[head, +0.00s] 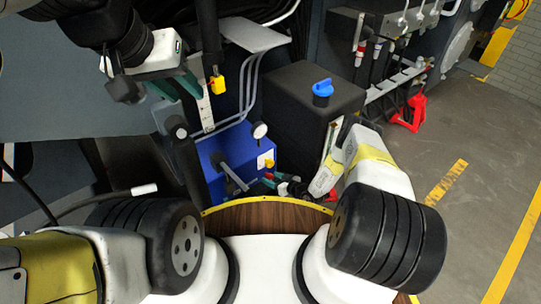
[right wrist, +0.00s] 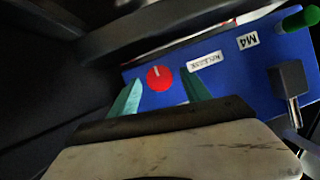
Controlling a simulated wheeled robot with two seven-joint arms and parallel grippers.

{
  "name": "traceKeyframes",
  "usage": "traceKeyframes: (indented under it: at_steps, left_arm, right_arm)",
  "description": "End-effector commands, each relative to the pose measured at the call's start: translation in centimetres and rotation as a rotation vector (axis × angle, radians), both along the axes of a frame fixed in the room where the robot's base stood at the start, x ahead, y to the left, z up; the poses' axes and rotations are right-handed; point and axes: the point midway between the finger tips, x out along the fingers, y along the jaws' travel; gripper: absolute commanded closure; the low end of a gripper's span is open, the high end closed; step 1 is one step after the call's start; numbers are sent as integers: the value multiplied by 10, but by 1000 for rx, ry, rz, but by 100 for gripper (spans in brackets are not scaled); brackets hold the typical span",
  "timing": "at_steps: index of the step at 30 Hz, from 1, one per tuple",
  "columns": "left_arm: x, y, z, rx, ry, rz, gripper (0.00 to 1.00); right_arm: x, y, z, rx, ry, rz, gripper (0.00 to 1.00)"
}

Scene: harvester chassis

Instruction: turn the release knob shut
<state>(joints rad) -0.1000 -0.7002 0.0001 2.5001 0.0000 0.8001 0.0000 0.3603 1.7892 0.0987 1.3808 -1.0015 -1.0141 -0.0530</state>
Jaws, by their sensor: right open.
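The release knob (right wrist: 160,78) is a round red knob with a white pointer mark, on the face of a blue unit (right wrist: 225,90). A label that appears to read RELEASE (right wrist: 204,61) is beside it. My right gripper (right wrist: 161,80) is open, with one teal fingertip on each side of the knob; I cannot tell whether they touch it. In the head view the blue unit (head: 222,153) is low in the middle, and my right gripper (head: 282,184) is at its lower right, the knob not clear there. My left gripper (head: 175,86) is open and empty at upper left.
A gauge (head: 260,131) stands at the blue unit. A black tank (head: 300,95) with a blue cap (head: 322,90) is behind right. A green-ended handle (right wrist: 298,20) and a dark block (right wrist: 287,82) are right of the knob. The floor at right is open.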

Motion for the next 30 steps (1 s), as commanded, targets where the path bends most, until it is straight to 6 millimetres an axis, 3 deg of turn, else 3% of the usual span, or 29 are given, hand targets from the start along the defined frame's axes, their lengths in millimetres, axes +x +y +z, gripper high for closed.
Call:
traceKeyframes:
  at_steps: [9,18,30]
  left_arm:
    - [0,0,0,0,0,0,64]
    - [0,0,0,0,0,0,64]
    - [0,0,0,0,0,0,64]
  right_arm:
    - [3,3,-2,0,0,-1,44]
    - [3,2,-2,0,0,-1,100]
    - [4,1,-2,62,45,-1,100]
